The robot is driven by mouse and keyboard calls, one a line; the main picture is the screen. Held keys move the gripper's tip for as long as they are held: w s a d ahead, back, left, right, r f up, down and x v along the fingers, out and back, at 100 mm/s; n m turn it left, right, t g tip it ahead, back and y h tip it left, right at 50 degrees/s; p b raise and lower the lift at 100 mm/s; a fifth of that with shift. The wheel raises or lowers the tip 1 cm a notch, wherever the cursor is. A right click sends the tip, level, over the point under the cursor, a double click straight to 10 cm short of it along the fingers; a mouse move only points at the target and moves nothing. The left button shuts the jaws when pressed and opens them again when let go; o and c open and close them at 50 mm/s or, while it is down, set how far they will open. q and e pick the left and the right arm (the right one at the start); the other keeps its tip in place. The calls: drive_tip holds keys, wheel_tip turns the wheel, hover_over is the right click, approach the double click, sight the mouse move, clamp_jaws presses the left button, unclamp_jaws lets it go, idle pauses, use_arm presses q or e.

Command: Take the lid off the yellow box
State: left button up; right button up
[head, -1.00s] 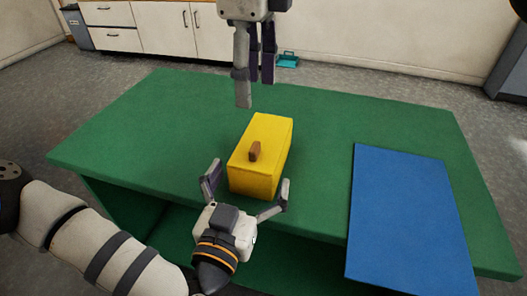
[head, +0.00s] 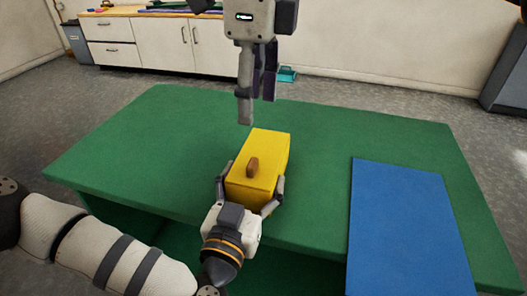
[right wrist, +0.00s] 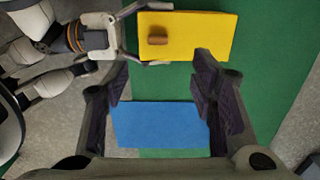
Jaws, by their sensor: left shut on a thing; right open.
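The yellow box (head: 262,170) stands on the green table with its lid on. A brown handle (head: 252,167) sits on top of the lid. My left gripper (head: 249,195) is shut on the near end of the box, one finger on each side. It also shows in the right wrist view (right wrist: 138,35), beside the box (right wrist: 205,38). My right gripper (head: 256,112) is open and empty. It hangs above the table behind the far end of the box, apart from the handle. Its two fingers show in the right wrist view (right wrist: 160,90) with nothing between them.
A blue mat (head: 405,230) lies on the right part of the green table (head: 120,150). The table's left and back parts are clear. A white cabinet (head: 150,45) and a small teal object (head: 287,74) are beyond it.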

sight(254, 162)
use_arm(q)
drive_tip(key=shift+d, duration=0.1)
use_arm(e)
wheel_tip(254, 162, down, 12)
drive_tip(key=shift+a+f+t+y, duration=0.1)
drive_tip(key=shift+t+y, duration=0.3)
drive_tip(key=shift+y, duration=0.7)
clamp_jaws()
drive_tip(key=shift+r, duration=0.25)
drive_tip(key=shift+r, duration=1)
